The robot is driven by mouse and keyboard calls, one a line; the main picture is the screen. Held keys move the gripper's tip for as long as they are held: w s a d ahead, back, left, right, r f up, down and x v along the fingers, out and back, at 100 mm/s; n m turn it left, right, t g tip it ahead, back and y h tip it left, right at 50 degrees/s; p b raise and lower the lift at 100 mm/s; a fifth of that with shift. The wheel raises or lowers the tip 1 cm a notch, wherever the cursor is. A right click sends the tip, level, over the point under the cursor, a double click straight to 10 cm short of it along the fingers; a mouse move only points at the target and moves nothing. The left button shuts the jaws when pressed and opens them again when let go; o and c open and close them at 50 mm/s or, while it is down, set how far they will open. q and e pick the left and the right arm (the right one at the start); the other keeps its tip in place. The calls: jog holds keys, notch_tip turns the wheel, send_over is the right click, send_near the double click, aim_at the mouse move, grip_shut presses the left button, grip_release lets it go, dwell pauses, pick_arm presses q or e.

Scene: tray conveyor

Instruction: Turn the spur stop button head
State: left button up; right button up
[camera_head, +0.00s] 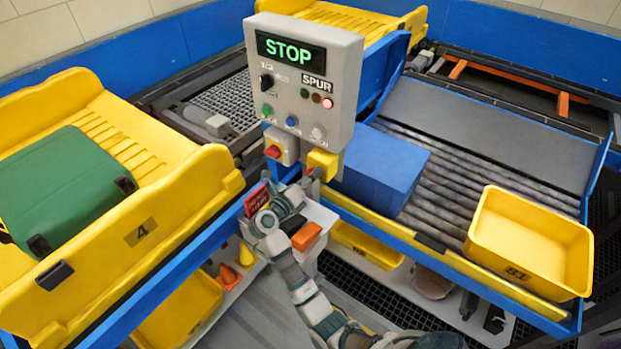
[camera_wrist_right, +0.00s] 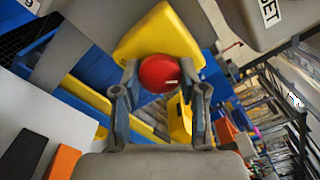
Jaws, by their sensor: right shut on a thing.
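The spur stop button has a round red head (camera_wrist_right: 158,74) on a yellow housing (camera_wrist_right: 160,38), seen close in the right wrist view. In the head view its yellow housing (camera_head: 323,163) hangs under the grey control box (camera_head: 303,85). The box's display reads STOP in green, and a red lamp (camera_head: 327,103) glows beside the SPUR label. My right gripper (camera_wrist_right: 158,80) is shut on the red head, one finger on each side. In the head view my right gripper (camera_head: 308,180) is small, and the red head is mostly hidden. My left gripper is not in view.
A red rotary switch (camera_head: 272,151) sits left of the yellow housing. A blue box (camera_head: 380,168) and a yellow tote (camera_head: 530,243) rest on the rollers at right. A green suitcase (camera_head: 65,190) lies in a yellow tray (camera_head: 165,145) at left. An orange block (camera_head: 306,236) is below.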

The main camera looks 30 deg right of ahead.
jog(key=shift+w+f, duration=0.1)
jog(key=o, duration=0.9)
jog(key=shift+o, duration=1.3)
jog(key=shift+w, duration=0.2)
jog(key=v, duration=0.7)
jog(key=shift+a, duration=0.4)
jog(key=shift+d+f, duration=0.1)
